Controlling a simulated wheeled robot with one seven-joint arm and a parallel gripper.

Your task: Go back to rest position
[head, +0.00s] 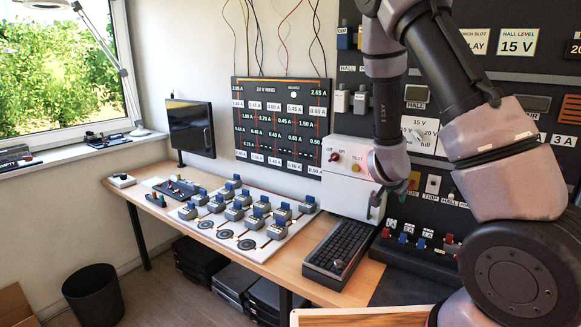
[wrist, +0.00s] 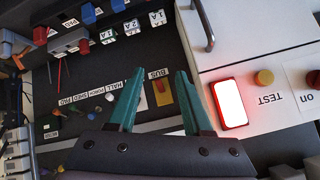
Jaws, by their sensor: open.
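My gripper (wrist: 157,76) shows in the wrist view with its two teal fingers spread apart and nothing between them. Beyond the fingertips is the dark wall panel with a yellow and red switch (wrist: 160,93) labelled BUS, seen between the fingers. I cannot tell the distance to it, or whether anything is touched. In the head view my arm reaches in from the right, with its wrist in front of the white box (head: 338,199); the fingers are hard to make out there. The white box also shows in the wrist view (wrist: 248,40), with a lit, red-framed indicator (wrist: 231,101) and a yellow TEST button (wrist: 263,77).
The wooden desk (head: 305,268) holds a black keyboard (head: 340,252) and a pale board (head: 262,250) with several grey and blue blocks. A monitor (head: 191,128) stands at the left. A black bin (head: 93,295) is on the floor. Red and blue connectors (head: 421,243) sit below the panel.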

